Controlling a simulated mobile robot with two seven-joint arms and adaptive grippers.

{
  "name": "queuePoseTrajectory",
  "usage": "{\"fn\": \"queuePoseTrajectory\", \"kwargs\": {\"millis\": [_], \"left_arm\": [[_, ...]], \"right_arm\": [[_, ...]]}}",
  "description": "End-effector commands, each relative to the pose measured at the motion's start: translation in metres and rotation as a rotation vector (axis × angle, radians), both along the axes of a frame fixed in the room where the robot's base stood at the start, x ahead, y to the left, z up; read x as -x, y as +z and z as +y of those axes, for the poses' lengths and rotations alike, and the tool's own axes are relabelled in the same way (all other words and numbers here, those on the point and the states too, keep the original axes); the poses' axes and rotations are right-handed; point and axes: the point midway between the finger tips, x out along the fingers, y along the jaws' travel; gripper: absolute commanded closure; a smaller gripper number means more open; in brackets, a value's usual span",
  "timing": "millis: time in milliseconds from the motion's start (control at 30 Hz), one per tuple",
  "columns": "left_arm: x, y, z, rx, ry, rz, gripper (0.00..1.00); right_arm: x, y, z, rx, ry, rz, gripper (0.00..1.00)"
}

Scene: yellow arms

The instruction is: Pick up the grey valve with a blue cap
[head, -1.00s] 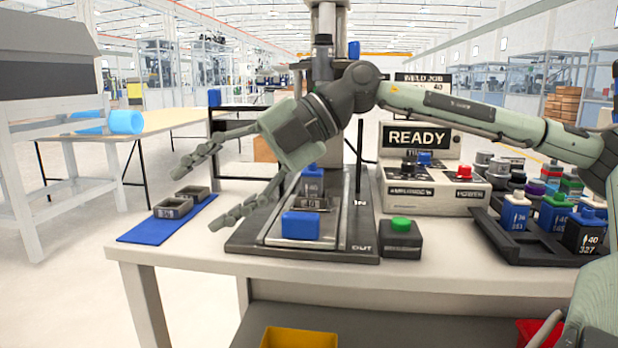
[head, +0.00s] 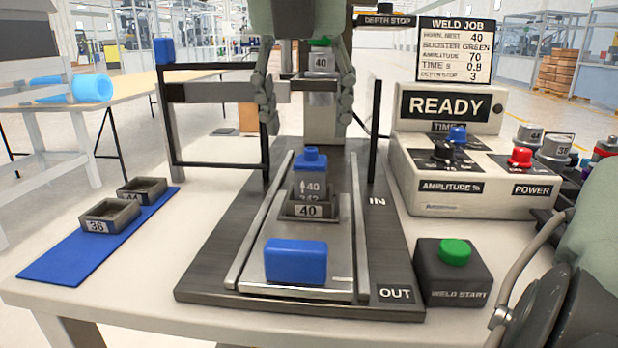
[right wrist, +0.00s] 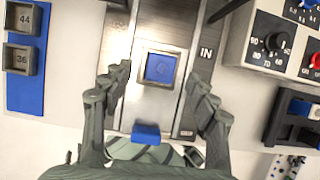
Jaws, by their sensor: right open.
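The grey valve with a blue cap (head: 312,178) stands upright in a dark nest marked 40 (head: 308,211) on the sliding plate of the weld fixture. In the right wrist view its blue cap (right wrist: 160,68) shows from above, inside the nest's square rim. My right gripper (head: 307,112) is open and empty, fingers pointing down. In the head view it shows above and behind the valve; in the right wrist view its fingers (right wrist: 157,77) lie either side of the cap, apart from it. My left gripper is not in view.
A blue block (head: 296,261) sits at the plate's front. A dark box with a green button (head: 455,253) stands right of the fixture, and the control box (head: 470,180) behind it. Nests marked 36 (head: 110,216) and 44 lie on a blue mat (head: 75,262) at left.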

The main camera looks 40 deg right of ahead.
Motion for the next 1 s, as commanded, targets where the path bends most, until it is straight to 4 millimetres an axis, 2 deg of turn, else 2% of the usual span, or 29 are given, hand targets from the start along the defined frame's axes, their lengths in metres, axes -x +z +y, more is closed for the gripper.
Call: {"fn": "queuePoseTrajectory", "kwargs": {"millis": [400,533,767,1000], "left_arm": [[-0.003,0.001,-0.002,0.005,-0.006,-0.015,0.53],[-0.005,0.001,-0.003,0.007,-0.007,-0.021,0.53],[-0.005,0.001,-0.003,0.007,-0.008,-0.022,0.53],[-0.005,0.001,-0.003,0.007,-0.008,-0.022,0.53]], "right_arm": [[-0.004,-0.056,-0.012,-0.007,0.004,0.004,0.41],[-0.007,-0.066,-0.016,-0.006,0.001,0.001,0.41],[-0.008,-0.067,-0.017,-0.005,0.002,-0.001,0.41],[-0.008,-0.067,-0.017,-0.005,0.002,-0.001,0.69]]}}
